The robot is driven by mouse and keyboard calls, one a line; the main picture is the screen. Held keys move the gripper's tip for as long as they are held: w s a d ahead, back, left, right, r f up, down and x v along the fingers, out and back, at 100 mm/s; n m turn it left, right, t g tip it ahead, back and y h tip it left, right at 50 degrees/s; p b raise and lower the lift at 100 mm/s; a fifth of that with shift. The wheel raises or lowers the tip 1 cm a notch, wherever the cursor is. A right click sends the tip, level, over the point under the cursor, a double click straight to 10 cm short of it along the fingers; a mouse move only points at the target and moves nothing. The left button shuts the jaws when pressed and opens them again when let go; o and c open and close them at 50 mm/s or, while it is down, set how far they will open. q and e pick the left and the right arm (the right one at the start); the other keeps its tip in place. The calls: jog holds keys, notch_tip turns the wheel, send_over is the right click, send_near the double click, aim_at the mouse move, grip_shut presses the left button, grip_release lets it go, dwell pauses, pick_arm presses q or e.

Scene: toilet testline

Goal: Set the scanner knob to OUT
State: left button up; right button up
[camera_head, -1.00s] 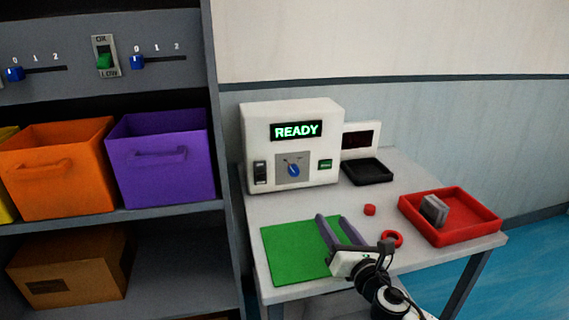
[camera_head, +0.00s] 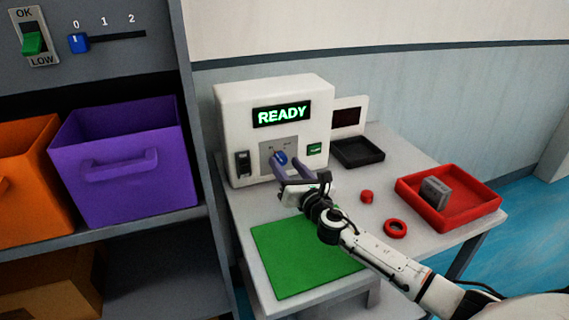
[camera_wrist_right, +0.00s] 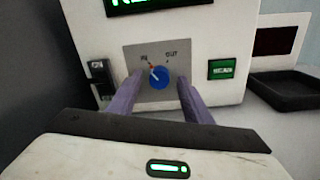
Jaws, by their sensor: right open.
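The white scanner (camera_head: 230,125) stands at the back of the table, and its screen (camera_head: 281,113) reads READY. Its blue knob (camera_head: 281,158) sits on a grey panel; in the right wrist view the knob (camera_wrist_right: 158,78) has its red-tipped pointer turned up-left, toward the IN mark, with OUT up-right. My right gripper (camera_head: 291,164) is at the panel, open, its purple fingers on either side of the knob. In the right wrist view the fingers (camera_wrist_right: 156,98) show gaps to the knob. My left gripper is not in view.
A green SCAN button (camera_wrist_right: 222,69) is right of the knob, and a black switch (camera_wrist_right: 101,78) is left. A green mat (camera_head: 290,262), red ring (camera_head: 395,229), small red piece (camera_head: 366,196), red tray (camera_head: 482,208) and black tray (camera_head: 372,151) are on the table.

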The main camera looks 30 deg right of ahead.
jog(key=shift+w+d, duration=0.1)
jog(key=shift+w, duration=0.7)
jog(key=c, duration=1.1)
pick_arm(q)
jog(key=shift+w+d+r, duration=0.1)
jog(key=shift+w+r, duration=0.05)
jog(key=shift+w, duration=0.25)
pick_arm(e)
jog(key=shift+o, duration=0.2)
